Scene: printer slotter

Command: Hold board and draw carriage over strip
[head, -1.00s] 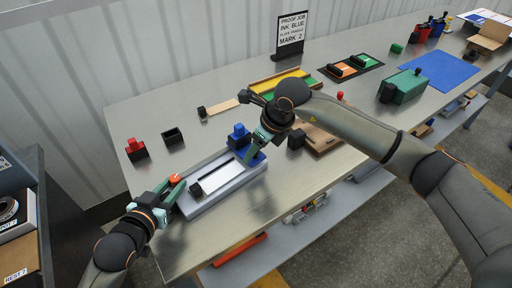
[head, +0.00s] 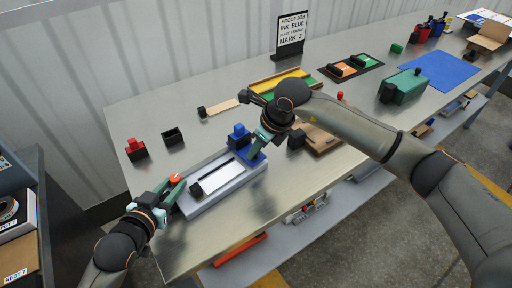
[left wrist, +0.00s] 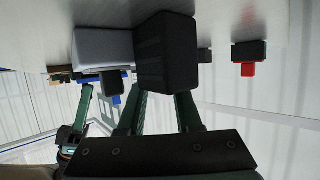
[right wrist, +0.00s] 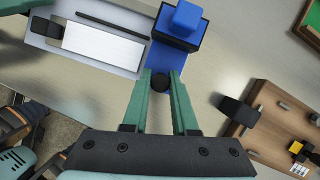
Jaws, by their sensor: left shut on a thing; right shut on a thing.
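The grey board (head: 215,200) lies on the metal bench with a white strip (head: 222,176) on it and a dark block at the strip's left end. The blue carriage (head: 240,138) sits at the board's right end, beyond the strip; it also shows in the right wrist view (right wrist: 178,40). My right gripper (right wrist: 160,80) is shut on the carriage's round black knob (right wrist: 160,83). My left gripper (head: 172,188) is shut at the board's left end, beside a red knob (head: 175,179).
A red stamp (head: 136,149) and a black box (head: 173,136) stand behind the board. A wooden block (head: 322,140) lies right of my right gripper. A sign (head: 291,30) reads ink blue, mark 2. The bench's front edge is close to the board.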

